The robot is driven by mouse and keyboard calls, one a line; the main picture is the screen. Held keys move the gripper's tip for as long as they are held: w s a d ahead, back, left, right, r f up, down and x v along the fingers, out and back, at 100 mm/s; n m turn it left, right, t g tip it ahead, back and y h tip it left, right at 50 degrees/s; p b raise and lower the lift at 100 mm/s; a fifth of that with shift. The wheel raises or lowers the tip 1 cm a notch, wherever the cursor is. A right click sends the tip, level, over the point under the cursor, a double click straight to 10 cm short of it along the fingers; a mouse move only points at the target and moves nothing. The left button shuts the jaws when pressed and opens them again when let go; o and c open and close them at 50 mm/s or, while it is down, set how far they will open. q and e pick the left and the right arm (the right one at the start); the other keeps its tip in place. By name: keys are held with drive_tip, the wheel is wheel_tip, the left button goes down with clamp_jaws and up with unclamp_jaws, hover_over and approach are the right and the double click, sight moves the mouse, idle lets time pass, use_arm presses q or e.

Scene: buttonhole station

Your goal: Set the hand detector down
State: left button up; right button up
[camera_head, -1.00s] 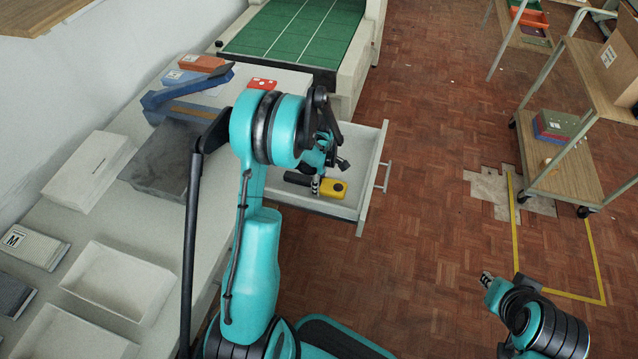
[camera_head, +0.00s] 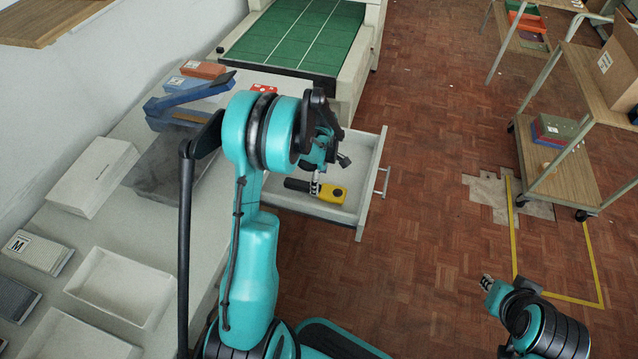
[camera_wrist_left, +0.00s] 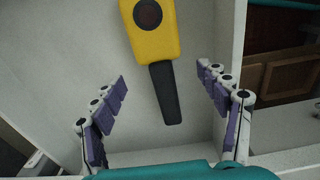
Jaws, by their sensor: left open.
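The hand detector (camera_head: 333,194) has a yellow body and a black handle. It lies in the open drawer (camera_head: 356,216), with the handle to the left in the head view. In the left wrist view the detector (camera_wrist_left: 156,40) lies on the pale drawer floor, its handle pointing down between my fingers. My left gripper (camera_wrist_left: 162,76) is open, its purple-padded fingers apart on either side of the handle and not touching it. In the head view my left gripper (camera_head: 317,182) is over the drawer, partly hidden by my arm. My right gripper (camera_head: 487,282) is low at the right; its jaws are unclear.
The grey counter holds a dark tray (camera_head: 160,175), a blue holder (camera_head: 190,92), an orange box (camera_head: 203,69) and pale trays (camera_head: 120,287). A green-topped machine (camera_head: 295,35) stands behind the drawer. A wheeled cart (camera_head: 570,180) stands right. The floor between is clear.

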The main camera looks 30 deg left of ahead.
sight(320, 187)
use_arm(q)
drive_tip(key=s+d+r+m+t+p, duration=0.1)
drive_tip(key=s+d+r+m, duration=0.15)
drive_tip(key=r, duration=0.45)
drive_tip(key=s+d+r+m+t+p, duration=0.1)
drive_tip(key=s+d+r+m, duration=0.2)
drive_tip(key=r, duration=0.4)
drive_tip(key=s+d+r+m+t, duration=0.1)
drive_tip(key=s+d+r+m, duration=0.1)
drive_tip(key=d+r+m, duration=0.3)
drive_tip(key=s+d+r+m+t, duration=0.4)
drive_tip(key=s+m, duration=0.6)
drive_tip(key=shift+s+d+r, duration=0.2)
drive_tip(key=shift+s+d, duration=0.15)
drive_tip(key=shift+s, duration=0.05)
